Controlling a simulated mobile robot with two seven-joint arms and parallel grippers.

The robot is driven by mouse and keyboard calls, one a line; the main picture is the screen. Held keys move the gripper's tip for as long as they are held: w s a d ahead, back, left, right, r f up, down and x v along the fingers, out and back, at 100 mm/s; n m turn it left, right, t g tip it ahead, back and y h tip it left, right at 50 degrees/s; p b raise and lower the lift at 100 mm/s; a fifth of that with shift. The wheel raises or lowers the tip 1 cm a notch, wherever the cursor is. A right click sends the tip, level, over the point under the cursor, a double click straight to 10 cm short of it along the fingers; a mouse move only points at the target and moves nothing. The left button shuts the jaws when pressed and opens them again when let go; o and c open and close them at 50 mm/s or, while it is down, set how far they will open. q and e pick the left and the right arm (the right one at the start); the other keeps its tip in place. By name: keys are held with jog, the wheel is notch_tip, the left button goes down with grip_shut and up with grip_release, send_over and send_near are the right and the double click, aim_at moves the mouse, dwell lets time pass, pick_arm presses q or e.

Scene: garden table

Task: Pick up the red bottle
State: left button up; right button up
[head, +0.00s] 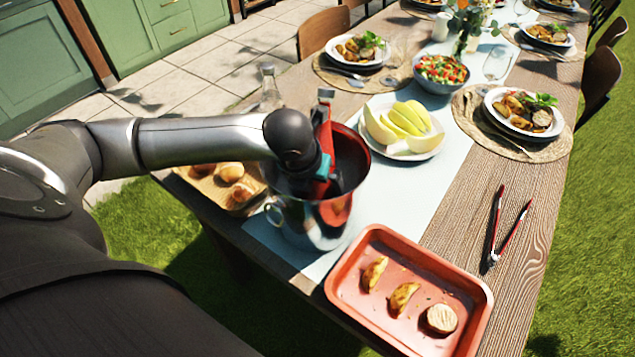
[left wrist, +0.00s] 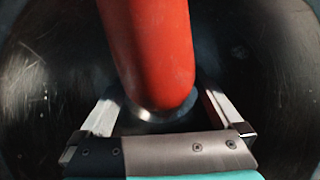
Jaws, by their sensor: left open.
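The red bottle (left wrist: 155,50) shows in the left wrist view, inside a dark-walled metal bucket (left wrist: 265,60). Its rounded end lies between the two fingers of my left gripper (left wrist: 162,92), which are apart with a gap on each side of the bottle. In the head view my left gripper (head: 322,182) reaches down into the mouth of the shiny bucket (head: 305,228). Red surfaces show around it there, but I cannot clearly separate the bottle from the gripper and reflections. My right gripper is not in view.
A red tray (head: 365,318) with food stands close in front of the bucket. Tongs (head: 494,225) lie at right. Place settings fill the far table.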

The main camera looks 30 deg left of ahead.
pick_arm(q)
jog(key=shift+w+f, duration=0.2)
jog(key=shift+f, duration=0.2)
grip_shut()
jog(key=shift+w+r, duration=0.1)
jog(key=shift+r, duration=0.05)
dwell(0.6)
